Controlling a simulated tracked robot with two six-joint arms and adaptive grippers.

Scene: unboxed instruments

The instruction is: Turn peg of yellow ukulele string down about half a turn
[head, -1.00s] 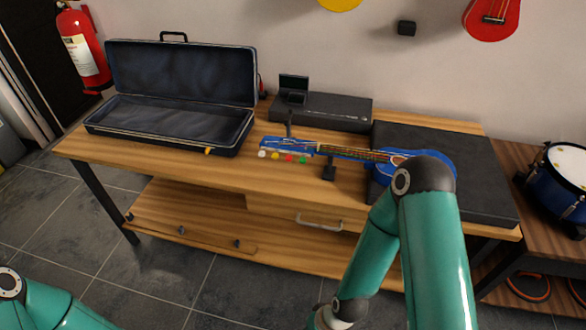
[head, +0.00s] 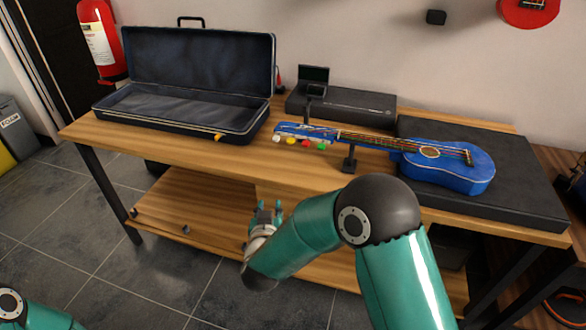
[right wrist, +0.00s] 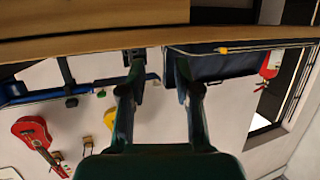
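The blue ukulele (head: 445,172) lies with its body on a black case and its neck pointing left over the wooden table. Its headstock (head: 290,128) has white, yellow, red and green peg knobs along the near side. The yellow peg (head: 291,142) is second from the left. My right gripper (head: 265,210) is below and in front of the tabletop edge, apart from the pegs. In the right wrist view its two fingers (right wrist: 162,80) are spread and empty. Part of the headstock and the yellow peg cannot be made out there. My left gripper is out of view.
An open dark instrument case (head: 190,122) stands left of the headstock. A stand (head: 349,163) holds the neck. A black box (head: 345,106) lies behind it. The table's front edge (right wrist: 60,45) runs close to my right gripper. A lower shelf (head: 185,205) is underneath.

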